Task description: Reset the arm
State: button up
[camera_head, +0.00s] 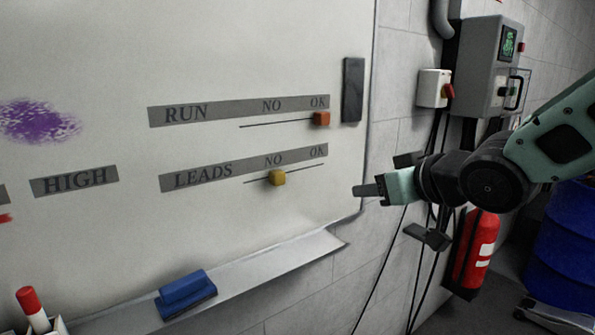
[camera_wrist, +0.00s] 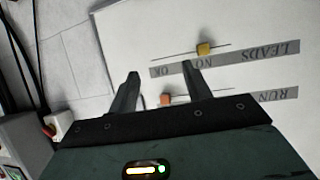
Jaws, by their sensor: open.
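My gripper (camera_head: 368,190) is in front of the right edge of the whiteboard (camera_head: 250,60), to the right of the sliders in the head view. In the wrist view its two fingers (camera_wrist: 160,85) are spread apart with nothing between them. The orange RUN slider (camera_head: 321,118) sits at the OK end of its line. The yellow LEADS slider (camera_head: 277,177) sits below NO on its line. Both also show in the wrist view, the yellow slider (camera_wrist: 204,49) beyond the fingertips and the orange slider (camera_wrist: 166,99) between the fingers' bases in the picture.
A grey control box (camera_head: 489,65) and a small switch box with a red knob (camera_head: 434,88) are on the wall at right. Cables hang below them. A fire extinguisher (camera_head: 472,255) and blue drum (camera_head: 565,240) stand lower right. A blue eraser (camera_head: 186,293) lies on the board's ledge.

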jog(key=s+a+f+n+g+h, duration=0.1)
jog(key=s+a+f+g+h, duration=0.1)
jog(key=s+f+g, duration=0.4)
jog(key=s+f+h, duration=0.1)
jog(key=s+f, duration=0.3)
jog(key=s, duration=0.4)
jog(key=shift+a, duration=0.15)
jog(key=s+f+g, duration=0.1)
jog(key=s, duration=0.3)
jog(key=s+f+n+g+h, duration=0.1)
jog(key=s+g, duration=0.1)
jog(key=s, duration=0.3)
jog(key=s+d+f+g+h, duration=0.1)
jog(key=s+g, duration=0.1)
jog(key=s, duration=0.2)
jog(key=shift+s+f, duration=0.2)
jog(key=shift+s, duration=0.1)
jog(key=shift+c, duration=0.3)
